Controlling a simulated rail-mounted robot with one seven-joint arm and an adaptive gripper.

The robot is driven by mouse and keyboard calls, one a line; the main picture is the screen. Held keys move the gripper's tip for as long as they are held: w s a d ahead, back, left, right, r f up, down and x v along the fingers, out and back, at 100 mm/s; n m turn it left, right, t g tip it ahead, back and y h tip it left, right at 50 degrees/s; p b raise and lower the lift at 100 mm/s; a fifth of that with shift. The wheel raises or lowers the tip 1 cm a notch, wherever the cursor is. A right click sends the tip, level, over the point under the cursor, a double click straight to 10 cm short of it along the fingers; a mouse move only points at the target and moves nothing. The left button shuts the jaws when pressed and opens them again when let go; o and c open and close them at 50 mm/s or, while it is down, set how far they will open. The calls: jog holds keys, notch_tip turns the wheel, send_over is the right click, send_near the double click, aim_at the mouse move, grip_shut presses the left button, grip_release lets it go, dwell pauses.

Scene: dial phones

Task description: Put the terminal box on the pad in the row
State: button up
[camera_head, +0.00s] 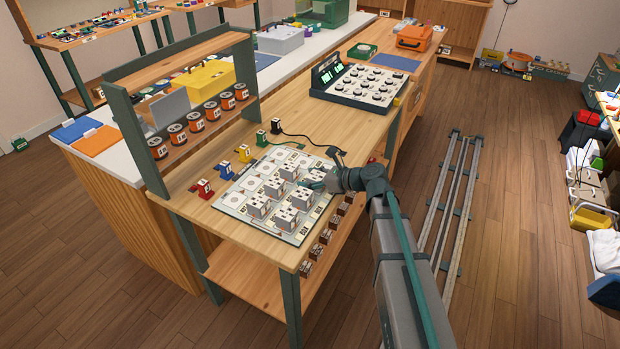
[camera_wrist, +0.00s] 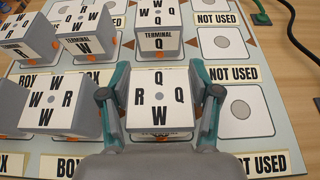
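In the wrist view my gripper (camera_wrist: 160,92) has its two fingers against the left and right sides of a white terminal box (camera_wrist: 160,103) lettered Q, R, Q and W. It is over the pad's front row; I cannot tell if it rests on the pad. In the head view my gripper (camera_head: 316,183) is above the pad (camera_head: 232,201) and mostly hides this box. A box marked TERMINAL (camera_wrist: 159,41) stands just behind it. Another white box (camera_wrist: 49,102) stands to its left.
More white boxes (camera_head: 258,205) stand on the pad. Spaces marked NOT USED (camera_wrist: 240,112) are bare at the right in the wrist view. Small coloured posts (camera_head: 201,189) line the table behind the pad. A dial panel (camera_head: 360,85) stands at the far table end.

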jog(key=shift+o, duration=0.8)
jog(key=shift+s+d+r, duration=0.1)
jog(key=shift+r, duration=0.1)
jog(key=v, duration=1.1)
jog(key=shift+d+r+b, duration=0.2)
jog(key=shift+d+b, duration=0.1)
